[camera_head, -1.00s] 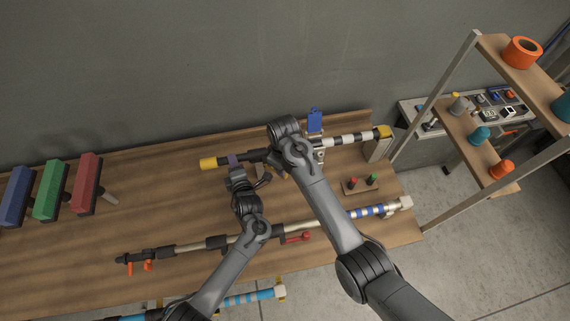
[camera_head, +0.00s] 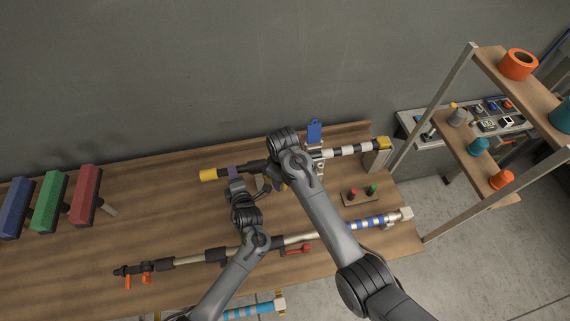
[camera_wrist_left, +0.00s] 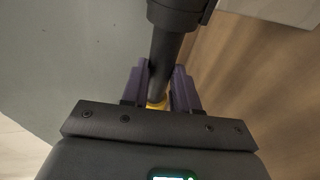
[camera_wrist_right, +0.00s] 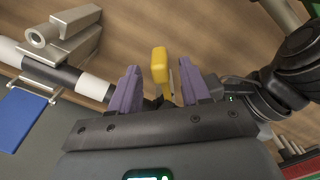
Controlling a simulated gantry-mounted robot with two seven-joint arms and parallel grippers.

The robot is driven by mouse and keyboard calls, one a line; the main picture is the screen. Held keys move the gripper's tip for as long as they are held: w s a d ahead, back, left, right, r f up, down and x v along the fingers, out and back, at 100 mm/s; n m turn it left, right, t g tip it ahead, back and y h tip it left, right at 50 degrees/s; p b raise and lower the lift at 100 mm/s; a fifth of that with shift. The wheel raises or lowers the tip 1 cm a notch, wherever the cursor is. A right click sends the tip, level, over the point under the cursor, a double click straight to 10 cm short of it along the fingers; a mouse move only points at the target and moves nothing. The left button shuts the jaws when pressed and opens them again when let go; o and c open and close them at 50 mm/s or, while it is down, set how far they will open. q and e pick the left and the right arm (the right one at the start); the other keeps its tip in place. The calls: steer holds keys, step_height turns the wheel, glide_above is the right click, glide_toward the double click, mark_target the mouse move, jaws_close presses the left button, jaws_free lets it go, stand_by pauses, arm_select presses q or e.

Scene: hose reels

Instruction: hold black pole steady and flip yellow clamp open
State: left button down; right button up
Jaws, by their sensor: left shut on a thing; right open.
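The black pole (camera_head: 255,167) lies along the back of the table, with a yellow end at its left and a black-and-white striped section at its right. My left gripper (camera_head: 233,171) is shut around it near the yellow end. In the left wrist view the black pole (camera_wrist_left: 166,55) runs between the purple fingers (camera_wrist_left: 160,95). The yellow clamp (camera_wrist_right: 159,65) shows in the right wrist view, just beyond and between the fingertips of my right gripper (camera_wrist_right: 160,80), which is open. My right arm hides most of the clamp area in the head view.
A silver-and-black pole (camera_head: 215,255) with blue stripes lies nearer the front. A blue tag (camera_head: 314,131) stands behind the striped section. A small block with red and green knobs (camera_head: 361,198) sits at right. Blue, green and red blocks (camera_head: 50,202) stand at left.

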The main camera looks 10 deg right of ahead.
steer(key=shift+w+d, duration=0.1)
steer(key=w+d+n, duration=0.2)
steer(key=w+n, duration=0.4)
steer(key=n, duration=0.4)
steer(key=w+d+r+n, duration=0.1)
steer(key=w+r, duration=0.1)
steer(key=r, duration=0.7)
steer(key=w+d+r+y, duration=0.1)
steer(key=w+d+r, duration=0.1)
steer(key=r, duration=0.8)
steer(key=shift+w+n+t, duration=0.25)
steer(key=shift+n+t, duration=0.15)
steer(key=shift+r, duration=0.1)
